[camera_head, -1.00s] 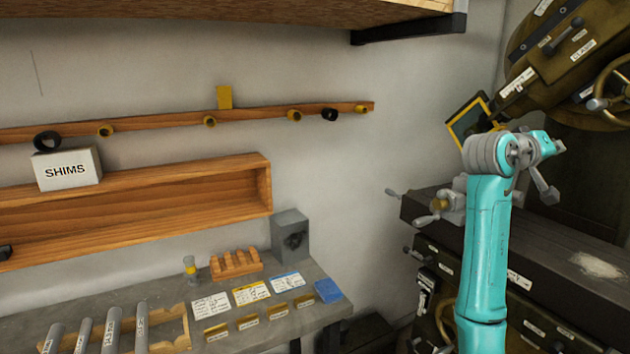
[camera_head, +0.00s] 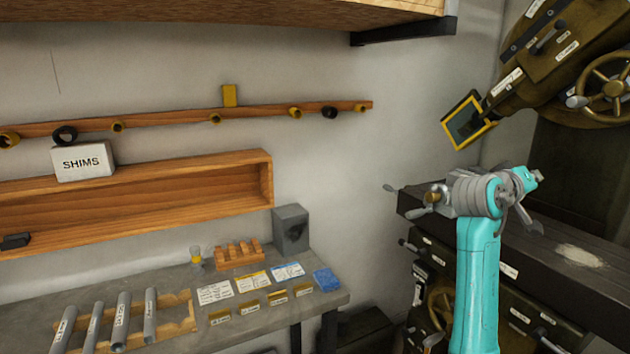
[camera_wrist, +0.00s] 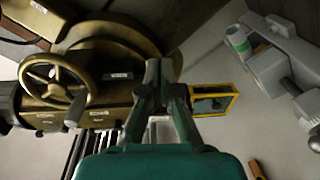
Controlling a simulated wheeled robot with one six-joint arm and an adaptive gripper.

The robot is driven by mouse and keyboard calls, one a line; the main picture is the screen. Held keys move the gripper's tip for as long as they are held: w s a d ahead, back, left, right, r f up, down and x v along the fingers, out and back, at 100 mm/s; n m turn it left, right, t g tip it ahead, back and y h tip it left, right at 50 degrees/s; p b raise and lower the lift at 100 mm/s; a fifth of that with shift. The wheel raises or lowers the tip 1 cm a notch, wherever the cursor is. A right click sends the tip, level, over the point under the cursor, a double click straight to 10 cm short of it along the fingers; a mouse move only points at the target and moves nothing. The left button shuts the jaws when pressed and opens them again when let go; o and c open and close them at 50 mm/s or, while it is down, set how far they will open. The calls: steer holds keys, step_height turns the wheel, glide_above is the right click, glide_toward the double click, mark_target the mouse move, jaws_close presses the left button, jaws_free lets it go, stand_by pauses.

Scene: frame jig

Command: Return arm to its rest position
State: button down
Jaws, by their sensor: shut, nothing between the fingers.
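My turquoise arm (camera_head: 478,285) rises at the right of the head view, in front of the dark machine. Its grey joint (camera_head: 473,195) and upper end are bent over at the top. My gripper (camera_wrist: 158,72) shows in the middle of the wrist view, its fingers together with nothing between them. It points toward the machine head, and nothing is seen touching it. In the head view I cannot clearly make out the fingers.
The machine has a brass-coloured handwheel (camera_head: 606,88), a yellow-framed screen (camera_head: 468,120) and a dark bed (camera_head: 560,250) close to my arm. A grey workbench (camera_head: 245,325) with cards and tubes stands left. A SHIMS box (camera_head: 83,161) sits on the wooden shelf (camera_head: 150,190).

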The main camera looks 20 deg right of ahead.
steer(key=w+a+f+n+t+y, duration=0.1)
steer(key=w+a+f+n+t, duration=0.15)
steer(key=a+f, duration=0.6)
steer(key=w+a+f+n+t+y, duration=0.2)
steer(key=a+f+n+t, duration=0.15)
steer(key=f, duration=0.95)
steer(key=s+a+f+n+t+y, duration=0.1)
steer(key=s+a+f+t+y, duration=0.2)
steer(key=a+f, duration=0.55)
steer(key=s+a+f+n+t+y, duration=0.15)
steer(key=s+a+f, duration=0.25)
steer(key=a+f, duration=0.45)
steer(key=s+a+f+t+y, duration=0.1)
steer(key=s+a+f+y, duration=0.25)
steer(key=s+a, duration=0.45)
steer(key=s+a+f+y, duration=0.3)
steer(key=s+a+f, duration=0.25)
steer(key=s, duration=0.45)
steer(key=s+a+r+m+y, duration=0.1)
steer(key=s+a+r, duration=0.2)
steer(key=s, duration=0.7)
steer(key=s+a+r+m+y, duration=0.1)
steer(key=s+a+r+y, duration=0.1)
steer(key=s, duration=0.7)
steer(key=shift+s+a+r, duration=0.4)
steer(key=shift+a+r, duration=0.3)
steer(key=shift+r, duration=0.05)
